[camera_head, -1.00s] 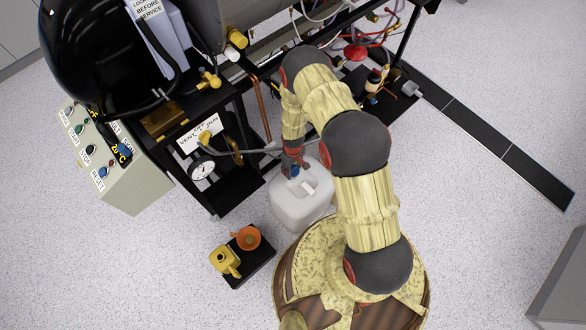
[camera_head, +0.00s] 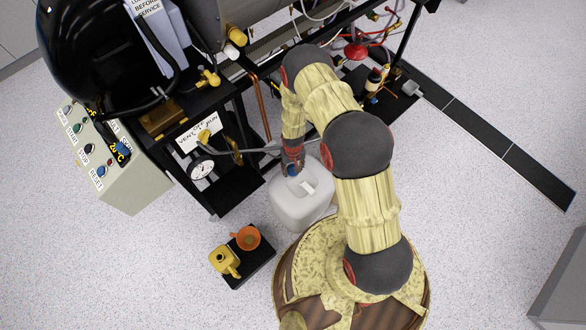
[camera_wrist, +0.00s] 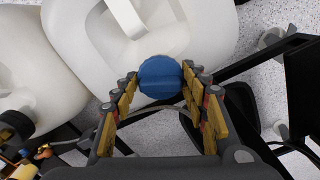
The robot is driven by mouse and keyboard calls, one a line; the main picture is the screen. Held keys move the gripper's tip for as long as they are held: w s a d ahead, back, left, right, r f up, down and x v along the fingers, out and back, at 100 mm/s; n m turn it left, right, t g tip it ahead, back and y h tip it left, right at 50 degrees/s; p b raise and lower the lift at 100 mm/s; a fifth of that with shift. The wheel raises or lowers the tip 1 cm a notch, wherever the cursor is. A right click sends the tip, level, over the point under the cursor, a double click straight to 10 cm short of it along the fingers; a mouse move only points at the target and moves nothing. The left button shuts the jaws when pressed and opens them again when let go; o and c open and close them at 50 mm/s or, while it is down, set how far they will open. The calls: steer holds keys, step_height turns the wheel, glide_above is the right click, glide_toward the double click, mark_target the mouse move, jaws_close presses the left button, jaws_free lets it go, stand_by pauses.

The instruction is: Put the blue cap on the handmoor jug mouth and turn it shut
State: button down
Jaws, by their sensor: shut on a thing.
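The blue cap (camera_wrist: 160,77) is between the fingers of my gripper (camera_wrist: 164,84) in the wrist view. My gripper is shut on it. In the head view the cap (camera_head: 292,170) shows as a small blue patch at my gripper (camera_head: 292,167). The white jug (camera_head: 300,205) stands upright on the floor, and its handle shows in the wrist view beside the jug's top (camera_wrist: 100,50). The cap is over the jug's mouth area at the near corner of its top. The mouth is hidden, so I cannot tell whether the cap is seated on it.
The burner's black frame (camera_head: 215,205) stands left of the jug, with a gauge (camera_head: 201,170) and grey hose close by. A black tray (camera_head: 262,262) holds a yellow can (camera_head: 224,260) and an orange funnel (camera_head: 247,238). A second white container (camera_wrist: 25,70) is at left in the wrist view.

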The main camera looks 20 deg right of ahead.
steer(key=shift+m, duration=0.3)
steer(key=m, duration=0.3)
steer(key=shift+b, duration=0.3)
steer(key=shift+m, duration=1.4)
steer(key=shift+m, duration=0.5)
steer(key=c, duration=1)
jaws_free()
steer(key=o, duration=0.4)
steer(key=shift+r, duration=0.15)
